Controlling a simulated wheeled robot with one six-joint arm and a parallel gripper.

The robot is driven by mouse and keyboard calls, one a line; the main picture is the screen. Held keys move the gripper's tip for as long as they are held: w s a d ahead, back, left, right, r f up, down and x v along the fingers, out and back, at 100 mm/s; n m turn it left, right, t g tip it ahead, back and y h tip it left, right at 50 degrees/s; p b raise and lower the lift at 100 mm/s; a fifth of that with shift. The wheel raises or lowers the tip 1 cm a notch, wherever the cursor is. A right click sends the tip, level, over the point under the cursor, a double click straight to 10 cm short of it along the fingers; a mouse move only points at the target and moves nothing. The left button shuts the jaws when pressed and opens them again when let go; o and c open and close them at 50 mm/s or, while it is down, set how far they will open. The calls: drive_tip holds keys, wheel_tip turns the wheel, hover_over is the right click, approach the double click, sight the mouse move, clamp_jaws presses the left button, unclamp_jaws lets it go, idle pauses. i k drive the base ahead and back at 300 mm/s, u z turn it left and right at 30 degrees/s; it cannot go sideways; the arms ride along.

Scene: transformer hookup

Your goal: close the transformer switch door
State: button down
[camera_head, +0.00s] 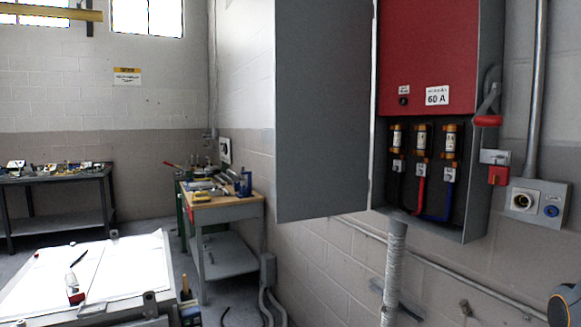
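The switch door (323,110) is a tall flat grey panel. It stands wide open, swung out to the left of the grey switch box (489,60) on the wall. Inside the box is a red panel (430,50) with a "60 A" label. Below it are several brass-coloured fuses (422,140) with black, red and blue cables. A red-handled lever (488,107) sits on the box's right side. My gripper is not seen in this view, so its state is unknown.
A red padlock (498,175) hangs right of the box, above a socket plate (539,204). A pale upright post (394,275) rises below the box. A wooden-topped workbench (225,212) stands left of the door. A white-topped table (110,262) is at lower left.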

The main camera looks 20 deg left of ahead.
sight(323, 49)
drive_tip(key=z, duration=0.4)
drive_tip(key=k, duration=0.9)
drive_tip(key=u, duration=0.35)
drive_tip(key=i, duration=0.85)
drive_tip(key=u, duration=0.65)
